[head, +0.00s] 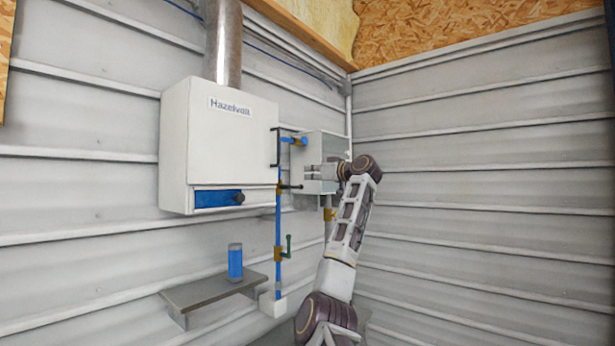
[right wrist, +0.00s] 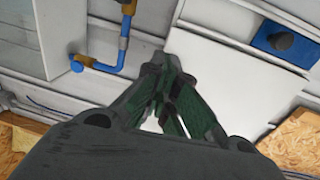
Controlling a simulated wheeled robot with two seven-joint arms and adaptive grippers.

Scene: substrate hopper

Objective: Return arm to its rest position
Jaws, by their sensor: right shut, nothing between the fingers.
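My right arm rises from the bottom of the head view, bent at the wrist. My right gripper (head: 313,172) points left, in front of the small grey box on the wall. In the right wrist view the fingers of this gripper (right wrist: 163,66) are closed together with nothing between them. They overlap the white Hazelvolt cabinet in that picture; I cannot tell the distance to it. My left gripper is not in view.
The white cabinet (head: 225,140) has a blue panel (head: 218,198) with a dark knob. A grey box (head: 322,150), blue pipe (head: 278,225) and green-handled valve (head: 284,250) are close to my right arm. A blue canister (head: 235,262) stands on a shelf (head: 205,293). Open space lies right of the arm.

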